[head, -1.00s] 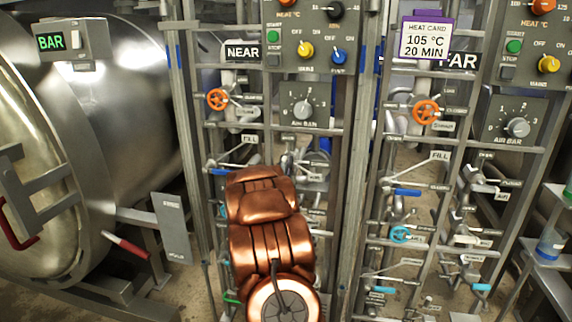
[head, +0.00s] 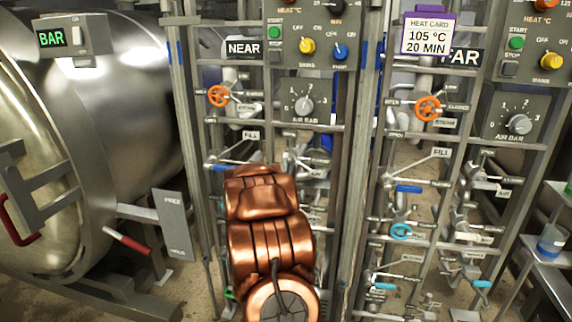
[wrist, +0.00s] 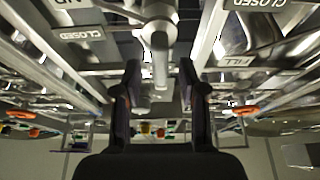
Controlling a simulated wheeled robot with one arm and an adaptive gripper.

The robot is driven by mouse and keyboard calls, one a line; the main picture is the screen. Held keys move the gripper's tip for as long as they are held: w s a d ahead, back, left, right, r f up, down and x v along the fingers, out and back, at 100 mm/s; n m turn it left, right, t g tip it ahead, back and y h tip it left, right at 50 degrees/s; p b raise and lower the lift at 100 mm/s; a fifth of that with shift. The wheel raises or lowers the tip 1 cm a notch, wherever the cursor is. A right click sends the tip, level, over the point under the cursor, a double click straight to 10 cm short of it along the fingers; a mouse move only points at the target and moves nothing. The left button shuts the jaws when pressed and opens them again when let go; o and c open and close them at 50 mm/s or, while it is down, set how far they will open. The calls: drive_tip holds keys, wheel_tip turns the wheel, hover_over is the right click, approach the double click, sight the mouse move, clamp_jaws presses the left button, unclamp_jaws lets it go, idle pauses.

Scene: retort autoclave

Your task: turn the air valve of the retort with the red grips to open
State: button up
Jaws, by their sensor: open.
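The retort (head: 130,95) with dark red grips (head: 18,225) on its door stands at the left in the head view. The NEAR panel (head: 305,105) and the FAR panel (head: 518,118) carry valves. An AIR label (head: 504,192) shows on the FAR side. On the NEAR side my copper arm covers much of the lower valves, and I cannot pick out an air valve there. My gripper (wrist: 160,88) shows in the wrist view, open and empty.
Orange handwheels (head: 218,96) and (head: 428,107) sit on both panels. Upright metal posts (head: 352,180) stand between the panels. A side shelf (head: 548,258) stands at the right.

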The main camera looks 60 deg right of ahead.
drive_tip(key=v, duration=0.7)
idle(1.0)
